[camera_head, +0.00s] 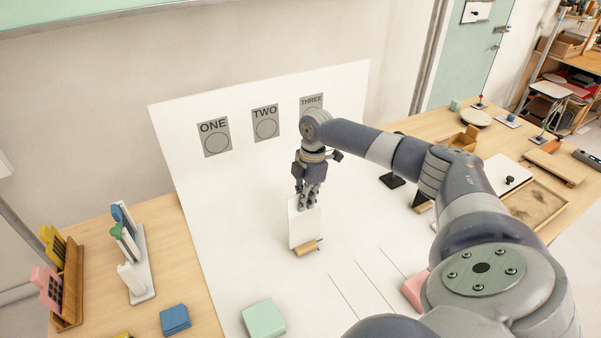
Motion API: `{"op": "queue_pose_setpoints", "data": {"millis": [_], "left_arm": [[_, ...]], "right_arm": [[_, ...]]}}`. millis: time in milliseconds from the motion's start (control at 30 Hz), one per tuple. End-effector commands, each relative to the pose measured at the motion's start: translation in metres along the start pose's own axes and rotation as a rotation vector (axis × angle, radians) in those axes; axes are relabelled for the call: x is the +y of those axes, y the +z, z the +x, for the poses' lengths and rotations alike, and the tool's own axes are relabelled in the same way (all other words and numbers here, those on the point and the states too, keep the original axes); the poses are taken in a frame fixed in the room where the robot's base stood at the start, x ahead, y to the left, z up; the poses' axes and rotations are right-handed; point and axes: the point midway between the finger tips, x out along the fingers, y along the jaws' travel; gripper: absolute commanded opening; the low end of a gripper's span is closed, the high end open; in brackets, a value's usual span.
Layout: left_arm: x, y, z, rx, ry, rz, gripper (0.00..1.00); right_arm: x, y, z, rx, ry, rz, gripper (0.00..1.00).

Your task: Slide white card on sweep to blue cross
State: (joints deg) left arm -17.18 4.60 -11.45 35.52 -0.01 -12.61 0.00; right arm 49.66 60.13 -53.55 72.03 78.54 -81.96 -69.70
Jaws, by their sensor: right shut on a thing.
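The white card (304,228) stands upright near the middle of the white sweep (230,225), with a small wooden block (308,247) at its foot. My right gripper (307,203) comes down from above and is shut on the card's top edge. The card's foot looks at or close to the sweep's surface; I cannot tell if it touches. I cannot make out a blue cross; my right arm covers part of the sweep's right side. My left gripper is not in view.
Signs ONE (214,137), TWO (265,123) and THREE (312,104) are on the sweep's upright back. A mint block (263,318) and a pink block (414,291) lie toward the front, with thin lines between. A white rack (142,285) stands left. The sweep left of the card is clear.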

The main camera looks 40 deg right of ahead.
Motion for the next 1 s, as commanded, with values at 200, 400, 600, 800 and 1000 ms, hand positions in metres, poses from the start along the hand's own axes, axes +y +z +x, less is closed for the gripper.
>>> {"op": "queue_pose_setpoints", "data": {"millis": [200,400,600,800,1000], "left_arm": [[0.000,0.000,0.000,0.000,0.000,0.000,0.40],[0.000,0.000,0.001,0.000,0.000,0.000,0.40],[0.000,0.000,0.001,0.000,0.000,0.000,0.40],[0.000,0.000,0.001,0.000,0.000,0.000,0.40],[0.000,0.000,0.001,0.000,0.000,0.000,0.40]], "right_arm": [[0.000,0.011,-0.002,0.000,0.002,0.001,0.00],[0.000,0.022,-0.003,0.000,0.002,0.001,0.00],[0.000,0.031,-0.004,0.000,0.001,0.000,0.00],[0.000,0.036,-0.005,0.001,0.001,0.001,0.00],[0.000,0.036,-0.005,0.000,0.001,0.000,0.00]]}}
